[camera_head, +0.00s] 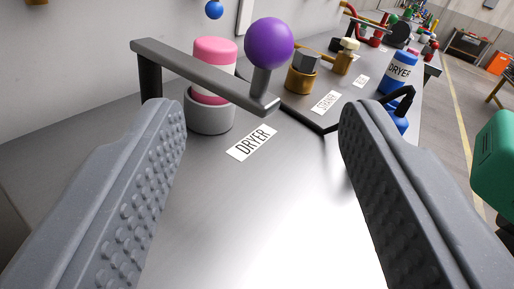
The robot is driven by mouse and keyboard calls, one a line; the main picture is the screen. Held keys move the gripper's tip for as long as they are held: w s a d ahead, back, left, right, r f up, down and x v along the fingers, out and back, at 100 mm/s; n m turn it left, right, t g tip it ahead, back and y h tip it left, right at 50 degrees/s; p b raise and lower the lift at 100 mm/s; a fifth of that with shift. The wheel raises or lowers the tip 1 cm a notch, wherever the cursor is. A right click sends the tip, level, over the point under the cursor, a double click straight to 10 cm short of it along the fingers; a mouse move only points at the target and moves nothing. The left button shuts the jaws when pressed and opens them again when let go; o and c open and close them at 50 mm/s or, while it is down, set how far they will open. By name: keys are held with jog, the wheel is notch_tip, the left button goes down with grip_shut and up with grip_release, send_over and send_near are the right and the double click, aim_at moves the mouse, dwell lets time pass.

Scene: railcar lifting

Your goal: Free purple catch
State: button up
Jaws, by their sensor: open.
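The purple catch shows as a purple ball knob (269,43) on a short grey stem. The stem joins the end of a grey bar (195,72) that runs left to a dark upright post. The bar passes in front of a pink cylinder (213,66) seated in a grey round cup (209,114). My gripper (258,125) is open and empty. Its two ridged grey fingers stand wide apart in the foreground, with the knob beyond them and between them in the picture. The knob is not touched by either finger.
A "DRYER" label (251,143) lies on the metal bench (255,215). Behind are a brass fitting with a hex top (302,76), a blue "DRYER" canister (401,73) and a black bent handle. A green object (496,160) is at the right edge. The near bench is clear.

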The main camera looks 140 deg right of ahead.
jog(key=shift+w+a+p, duration=0.3)
jog(key=shift+a+p, duration=0.05)
jog(key=shift+p, duration=0.15)
jog(key=shift+w+r, duration=0.1)
